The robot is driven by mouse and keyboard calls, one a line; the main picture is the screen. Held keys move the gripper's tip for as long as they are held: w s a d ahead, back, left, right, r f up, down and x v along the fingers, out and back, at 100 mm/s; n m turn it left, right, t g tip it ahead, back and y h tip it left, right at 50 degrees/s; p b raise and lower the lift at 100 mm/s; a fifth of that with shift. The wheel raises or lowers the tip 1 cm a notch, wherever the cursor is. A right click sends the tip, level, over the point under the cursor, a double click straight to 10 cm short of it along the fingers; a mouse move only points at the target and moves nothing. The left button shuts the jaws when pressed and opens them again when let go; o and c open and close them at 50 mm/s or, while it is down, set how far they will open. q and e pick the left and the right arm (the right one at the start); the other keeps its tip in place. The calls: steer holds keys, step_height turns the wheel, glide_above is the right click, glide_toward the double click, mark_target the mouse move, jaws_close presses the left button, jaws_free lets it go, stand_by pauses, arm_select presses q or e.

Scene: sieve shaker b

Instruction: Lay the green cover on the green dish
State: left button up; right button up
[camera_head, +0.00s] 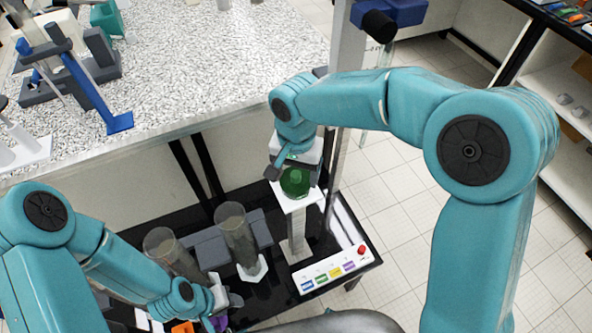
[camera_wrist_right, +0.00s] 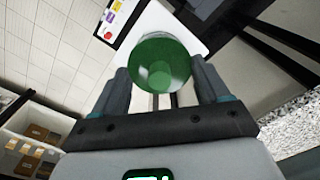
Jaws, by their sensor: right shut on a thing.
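The green cover (camera_head: 295,184) is a round disc with a small knob, above the white square top of a pale column in the head view. It also shows in the right wrist view (camera_wrist_right: 156,52), between the two fingers. My right gripper (camera_head: 291,168) is shut on it from above. I cannot make out a separate green dish; anything under the cover is hidden, and I cannot tell whether the cover touches what lies below. My left gripper (camera_head: 222,299) is low at the lower left, near the clear cylinders, and its jaws are too small to judge.
Two clear cylinders (camera_head: 237,232) stand on the black lower table. A white panel (camera_head: 334,276) with coloured labels and a red button lies right of the column. The speckled worktop (camera_head: 190,60) bears a grey rack with a blue lever (camera_head: 120,122). Tiled floor lies open at right.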

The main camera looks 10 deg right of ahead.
mark_target(297, 174)
steer(key=shift+f, duration=0.15)
steer(key=o, duration=1)
step_height(297, 174, up, 16)
steer(key=shift+r, duration=0.15)
